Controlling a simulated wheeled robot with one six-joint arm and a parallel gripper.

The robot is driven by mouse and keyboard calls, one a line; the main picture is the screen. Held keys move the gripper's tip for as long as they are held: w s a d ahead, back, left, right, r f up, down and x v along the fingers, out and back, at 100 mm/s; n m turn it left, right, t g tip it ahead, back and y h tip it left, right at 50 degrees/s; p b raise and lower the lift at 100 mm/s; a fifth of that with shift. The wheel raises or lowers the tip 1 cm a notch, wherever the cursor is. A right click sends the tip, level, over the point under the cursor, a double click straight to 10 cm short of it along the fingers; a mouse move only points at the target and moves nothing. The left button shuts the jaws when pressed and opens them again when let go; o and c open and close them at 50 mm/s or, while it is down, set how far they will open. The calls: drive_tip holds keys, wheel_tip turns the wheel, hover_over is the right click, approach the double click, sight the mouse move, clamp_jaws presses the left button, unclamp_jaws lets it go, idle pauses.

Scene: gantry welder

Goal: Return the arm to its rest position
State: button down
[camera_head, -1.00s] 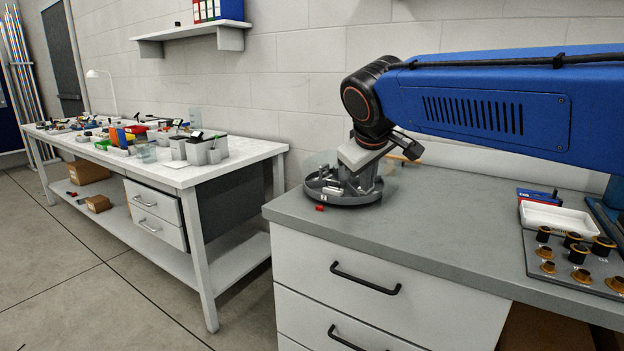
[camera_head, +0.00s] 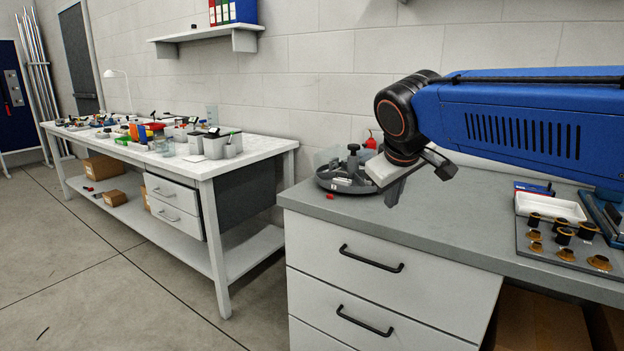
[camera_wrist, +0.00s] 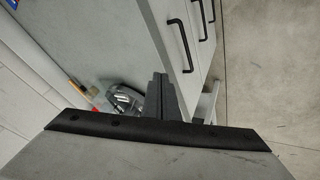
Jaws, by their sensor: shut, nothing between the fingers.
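My gripper (camera_head: 392,190) is at the end of my blue arm, above the front edge of the grey worktop (camera_head: 440,218). It is shut and empty. In the wrist view the closed fingers (camera_wrist: 162,92) point out over the worktop edge, with the drawers beyond. The round grey tray (camera_head: 326,181) stands on the worktop just left of and behind my gripper, apart from it. The tray also shows in the wrist view (camera_wrist: 122,97), beside the fingers and partly hidden.
A board with black and brown round parts (camera_head: 566,254) and a white tray (camera_head: 548,208) lie on the right of the worktop. Black-handled drawers (camera_head: 395,265) are below. A cluttered white bench (camera_head: 255,150) stands left, with open floor in front.

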drive_tip(key=s+d+f+m, duration=0.2)
drive_tip(key=s+d+f, duration=0.2)
drive_tip(key=s+f, duration=0.3)
drive_tip(key=s+d+f+m+g+y, duration=0.1)
drive_tip(key=s+d+f+m, duration=0.1)
drive_tip(key=s+f, duration=0.5)
drive_tip(key=s+d+f+m+g, duration=0.1)
drive_tip(key=s+d+f, duration=0.4)
drive_tip(key=s, duration=0.5)
drive_tip(key=shift+s+d+f+m, duration=0.3)
drive_tip(key=shift+f+m, duration=0.2)
drive_tip(key=shift+f, duration=0.45)
